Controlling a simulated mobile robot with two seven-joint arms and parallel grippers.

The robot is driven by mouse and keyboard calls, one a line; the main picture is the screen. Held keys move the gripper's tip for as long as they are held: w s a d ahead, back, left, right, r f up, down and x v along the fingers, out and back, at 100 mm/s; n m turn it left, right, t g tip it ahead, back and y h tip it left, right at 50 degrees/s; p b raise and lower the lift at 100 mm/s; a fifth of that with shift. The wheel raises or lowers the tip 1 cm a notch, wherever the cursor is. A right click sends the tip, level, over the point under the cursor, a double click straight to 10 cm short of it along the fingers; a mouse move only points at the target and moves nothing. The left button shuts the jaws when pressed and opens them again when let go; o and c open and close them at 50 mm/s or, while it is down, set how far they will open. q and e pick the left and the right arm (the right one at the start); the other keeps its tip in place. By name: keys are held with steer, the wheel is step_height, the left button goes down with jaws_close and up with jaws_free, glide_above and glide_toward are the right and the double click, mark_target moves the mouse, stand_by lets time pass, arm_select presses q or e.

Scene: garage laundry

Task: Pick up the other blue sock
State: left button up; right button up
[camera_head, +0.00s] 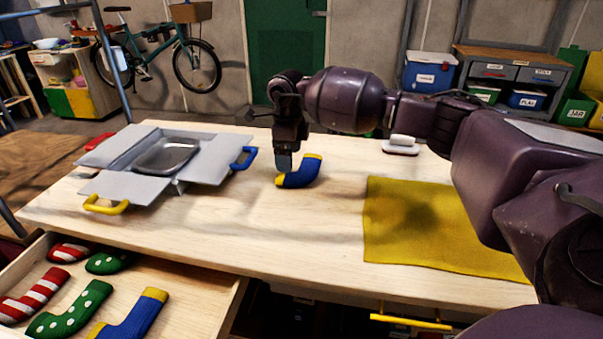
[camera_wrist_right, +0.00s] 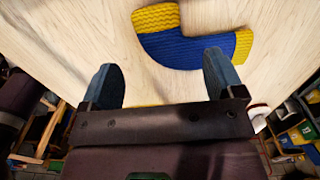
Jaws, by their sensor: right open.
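A blue sock with yellow cuff and toe (camera_head: 303,174) lies on the wooden table, right of the grey box. My right gripper (camera_head: 284,165) is just above its toe end, pointing down. In the right wrist view the sock (camera_wrist_right: 185,47) lies just beyond the fingertips. The right gripper (camera_wrist_right: 162,80) is open there, with nothing between its fingers. A second blue and yellow sock (camera_head: 135,317) lies in the open drawer at the front left. My left gripper is not in view.
The drawer (camera_head: 200,290) also holds red-striped and green dotted socks. A grey box (camera_head: 125,187) with open flaps and coloured handles stands left on the table. A yellow cloth (camera_head: 435,230) lies right. A white brush-like object (camera_head: 401,145) lies behind.

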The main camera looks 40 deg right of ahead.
mark_target(287, 175)
steer(key=shift+f, duration=1.05)
steer(key=f, duration=0.3)
steer(key=f+b, duration=0.1)
steer(key=shift+w+a+f, duration=0.25)
steer(key=shift+f, duration=0.05)
steer(key=shift+r, duration=0.1)
